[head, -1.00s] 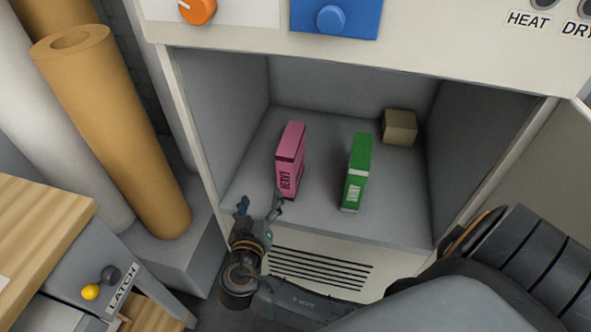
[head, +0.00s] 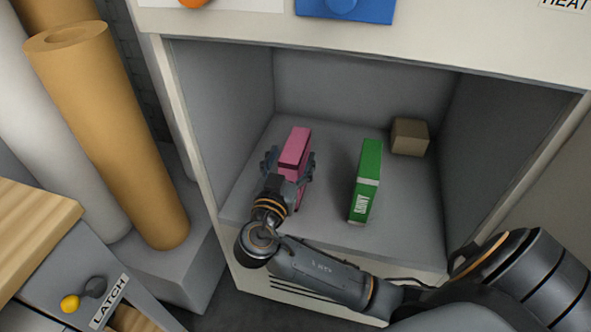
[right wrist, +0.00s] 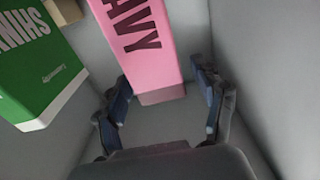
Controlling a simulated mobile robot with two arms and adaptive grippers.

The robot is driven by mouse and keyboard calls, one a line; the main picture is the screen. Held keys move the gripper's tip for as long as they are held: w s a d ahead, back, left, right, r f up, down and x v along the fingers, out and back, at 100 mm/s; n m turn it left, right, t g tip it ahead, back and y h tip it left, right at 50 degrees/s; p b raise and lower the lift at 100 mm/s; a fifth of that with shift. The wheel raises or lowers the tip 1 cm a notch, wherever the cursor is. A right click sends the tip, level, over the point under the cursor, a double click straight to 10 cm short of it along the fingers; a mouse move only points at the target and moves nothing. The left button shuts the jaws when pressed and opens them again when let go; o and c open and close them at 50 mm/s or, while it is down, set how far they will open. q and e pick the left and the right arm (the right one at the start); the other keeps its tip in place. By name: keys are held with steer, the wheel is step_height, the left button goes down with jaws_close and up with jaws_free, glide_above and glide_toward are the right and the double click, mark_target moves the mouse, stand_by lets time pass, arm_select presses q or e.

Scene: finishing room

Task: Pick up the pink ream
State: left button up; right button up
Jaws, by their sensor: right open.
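The pink ream (head: 295,148) stands upright on the floor of the open compartment, left of a green ream. In the right wrist view the pink ream (right wrist: 138,45) shows dark letters and lies ahead of and between the fingers. My right gripper (head: 287,164) is open, with one finger on each side of the pink ream in the head view; its lower part is hidden behind the gripper. In the right wrist view the right gripper's fingers (right wrist: 160,97) are apart, and I cannot tell whether they touch the ream. My left gripper is not in view.
The green ream (head: 366,182) stands to the right, with a gap between; it also shows in the right wrist view (right wrist: 35,75). A brown box (head: 409,137) sits at the back right. Compartment walls close in the sides.

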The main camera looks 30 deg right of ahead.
mark_target(296, 143)
steer(key=x, duration=0.4)
steer(key=shift+w+d+f, duration=0.1)
steer(key=shift+w+f, duration=0.05)
steer(key=shift+w, duration=0.05)
steer(key=shift+c, duration=0.4)
jaws_close()
